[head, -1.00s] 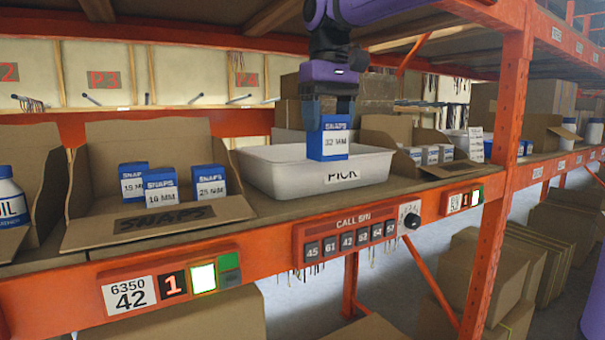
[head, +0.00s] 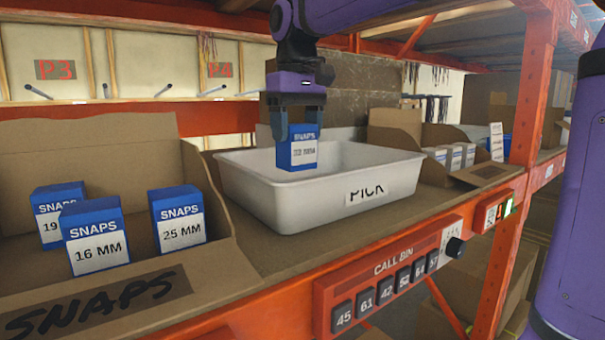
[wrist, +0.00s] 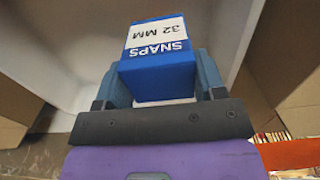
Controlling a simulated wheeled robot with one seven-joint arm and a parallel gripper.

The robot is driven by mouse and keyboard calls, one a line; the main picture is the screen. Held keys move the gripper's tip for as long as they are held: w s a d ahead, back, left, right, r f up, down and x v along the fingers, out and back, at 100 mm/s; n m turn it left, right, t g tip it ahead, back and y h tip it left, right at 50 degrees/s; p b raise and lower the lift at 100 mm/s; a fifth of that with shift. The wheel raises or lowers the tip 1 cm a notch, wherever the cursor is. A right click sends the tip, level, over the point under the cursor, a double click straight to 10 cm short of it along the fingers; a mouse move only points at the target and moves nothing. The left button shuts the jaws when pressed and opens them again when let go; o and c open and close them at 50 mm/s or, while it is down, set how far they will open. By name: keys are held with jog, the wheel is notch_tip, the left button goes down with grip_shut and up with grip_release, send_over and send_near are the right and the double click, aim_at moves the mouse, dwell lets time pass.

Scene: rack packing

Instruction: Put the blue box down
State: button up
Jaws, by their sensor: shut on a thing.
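The blue box (head: 303,149), with a white label reading SNAPS 32 MM, is upright in my gripper (head: 298,128). My gripper is shut on it, a finger on each side. In the head view the box shows against the inside of the white PICK tray (head: 325,204), over its left half. I cannot tell whether its bottom touches the tray floor. In the wrist view the box (wrist: 157,68) is between my fingers with its label showing, and the tray's pale inside (wrist: 80,45) lies behind it.
A cardboard SNAPS bin (head: 215,268) on the left holds more blue boxes, one marked 25 MM (head: 178,218). Another cardboard bin (head: 485,172) with small white boxes stands right of the tray. An orange upright (head: 530,90) is at the right. Bare shelf lies before the tray.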

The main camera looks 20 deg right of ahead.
aim_at(297, 166)
jog(key=shift+f, duration=3.4)
jog(key=o, duration=1)
jog(key=shift+f, duration=0.1)
notch_tip(297, 166, up, 12)
jog(key=shift+r, duration=0.15)
